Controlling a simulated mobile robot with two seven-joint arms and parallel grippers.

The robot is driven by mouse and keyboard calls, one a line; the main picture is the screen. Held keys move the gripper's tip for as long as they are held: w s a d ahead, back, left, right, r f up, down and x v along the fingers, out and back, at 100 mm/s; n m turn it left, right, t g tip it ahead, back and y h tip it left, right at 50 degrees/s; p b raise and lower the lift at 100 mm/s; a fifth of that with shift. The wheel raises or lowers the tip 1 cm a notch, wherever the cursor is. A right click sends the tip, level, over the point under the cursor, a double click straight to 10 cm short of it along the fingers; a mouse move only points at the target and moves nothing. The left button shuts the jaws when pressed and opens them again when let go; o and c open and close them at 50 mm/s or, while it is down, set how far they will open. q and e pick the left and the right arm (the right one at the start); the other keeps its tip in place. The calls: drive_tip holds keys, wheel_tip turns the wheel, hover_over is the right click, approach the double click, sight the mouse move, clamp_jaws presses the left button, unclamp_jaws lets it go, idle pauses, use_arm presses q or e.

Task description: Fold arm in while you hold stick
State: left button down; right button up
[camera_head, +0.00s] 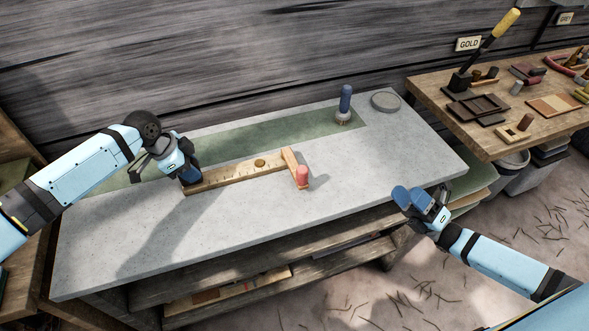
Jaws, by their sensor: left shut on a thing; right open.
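The measuring stick (235,174) is a wooden bar with dark marks, a round brass-coloured knob and a wooden cross arm (291,166) at its right end. The cross arm stands out at an angle to the bar. A pink-red peg (302,175) is by the front end of the cross arm. My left gripper (188,178) is shut on the left end of the stick, and its fingers hide that end.
The grey table (130,235) has a green mat (235,138) along its back. A blue-handled tool (345,103) stands at the back right beside a grey round dish (385,101). A wooden side table (440,95) at right holds trays and tools. The front of the grey table is clear.

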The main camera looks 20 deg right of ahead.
drive_tip(key=w+r+n+g+y, duration=0.4)
drive_tip(key=w+n+g, duration=0.3)
drive_tip(key=n+g, duration=0.5)
drive_tip(key=w+a+n+g+h, duration=0.1)
drive_tip(key=a+n, duration=0.1)
drive_tip(key=a, duration=0.1)
drive_tip(key=w+a+f+n+h, duration=0.1)
drive_tip(key=w+a+n, duration=0.1)
drive_tip(key=a+n, duration=0.1)
drive_tip(key=w+a+n+g+h, duration=0.1)
drive_tip(key=a+n, duration=0.1)
drive_tip(key=a, duration=0.2)
drive_tip(key=shift+w+f+n+g, duration=0.25)
drive_tip(key=shift+n+g, duration=0.05)
drive_tip(key=shift+n, duration=0.1)
drive_tip(key=shift+w+a+f, duration=0.1)
drive_tip(key=shift+w+a, duration=0.15)
drive_tip(key=shift+a, duration=0.4)
drive_tip(key=a, duration=0.3)
drive_tip(key=w+a, duration=0.1)
drive_tip(key=a, duration=0.3)
drive_tip(key=w+a, duration=0.1)
drive_tip(key=a, duration=0.3)
drive_tip(key=shift+w+a, duration=0.15)
drive_tip(key=shift+a, duration=0.05)
clamp_jaws()
